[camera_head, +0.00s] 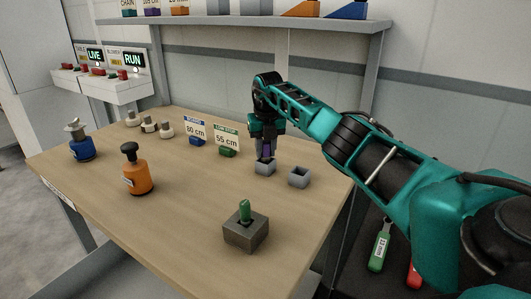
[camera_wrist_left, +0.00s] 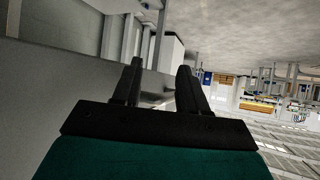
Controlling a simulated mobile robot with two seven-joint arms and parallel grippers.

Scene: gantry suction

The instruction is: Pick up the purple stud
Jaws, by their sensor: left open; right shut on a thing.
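The purple stud (camera_head: 267,147) shows as a small purple patch between the fingers of my right gripper (camera_head: 266,157), which is shut on it and points down. The fingers hide most of the stud. A small grey socket block (camera_head: 265,169) is directly below the fingertips; I cannot tell whether the stud's lower end is still inside it. My left gripper (camera_wrist_left: 160,66) is open and empty in the left wrist view, away from the table, and does not show in the head view.
An empty grey socket block (camera_head: 299,178) stands right of the gripper. A larger grey block (camera_head: 245,235) holds a green stud (camera_head: 244,210). Orange (camera_head: 137,178) and blue (camera_head: 82,150) knobbed pieces, white pieces and sign cards (camera_head: 227,137) stand on the table (camera_head: 185,225). A shelf (camera_head: 240,21) is behind.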

